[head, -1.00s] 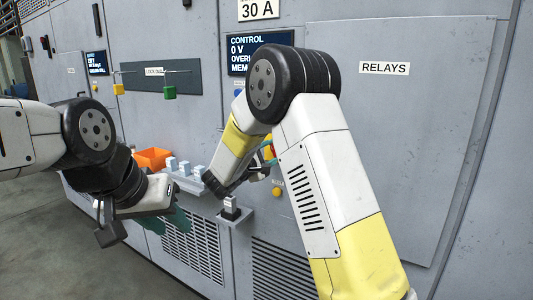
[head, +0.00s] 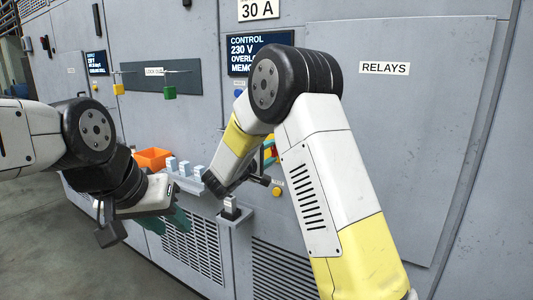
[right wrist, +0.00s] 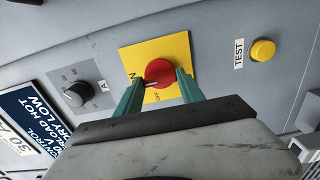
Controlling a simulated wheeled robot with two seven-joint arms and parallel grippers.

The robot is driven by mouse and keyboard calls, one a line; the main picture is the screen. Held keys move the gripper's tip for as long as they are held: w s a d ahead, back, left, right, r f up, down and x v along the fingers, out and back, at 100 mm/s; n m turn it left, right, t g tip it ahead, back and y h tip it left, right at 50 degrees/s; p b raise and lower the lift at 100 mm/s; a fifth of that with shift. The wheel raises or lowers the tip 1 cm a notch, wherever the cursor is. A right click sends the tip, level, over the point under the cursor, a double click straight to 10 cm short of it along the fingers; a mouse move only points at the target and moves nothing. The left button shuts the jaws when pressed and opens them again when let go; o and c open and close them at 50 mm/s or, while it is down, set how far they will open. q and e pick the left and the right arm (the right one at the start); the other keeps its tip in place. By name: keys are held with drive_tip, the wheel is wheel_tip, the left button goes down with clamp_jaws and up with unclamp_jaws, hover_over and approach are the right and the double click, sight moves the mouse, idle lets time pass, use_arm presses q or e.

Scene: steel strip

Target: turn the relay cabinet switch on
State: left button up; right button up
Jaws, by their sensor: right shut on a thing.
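The red rotary switch (right wrist: 158,70) sits on a yellow plate (right wrist: 150,53) on the cabinet front in the right wrist view. My right gripper (right wrist: 161,80) is shut on the red knob, with one teal finger on each side of it. In the head view my right arm hides most of the switch. The control display (head: 258,53) on the cabinet reads 230 V. My left gripper (head: 177,222) hangs low at the left, in front of the cabinet and away from the switch; its finger gap is not clear.
A black dial (right wrist: 93,94) and a yellow TEST button (right wrist: 263,50) flank the switch. A small shelf holds an orange bin (head: 153,158) and several pale blocks (head: 185,168). A lockout board (head: 155,78) and the RELAYS door (head: 390,130) are on the cabinet.

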drive_tip(key=shift+f, duration=0.1)
drive_tip(key=o, duration=1.4)
drive_tip(key=shift+c, duration=0.2)
drive_tip(key=v, duration=0.8)
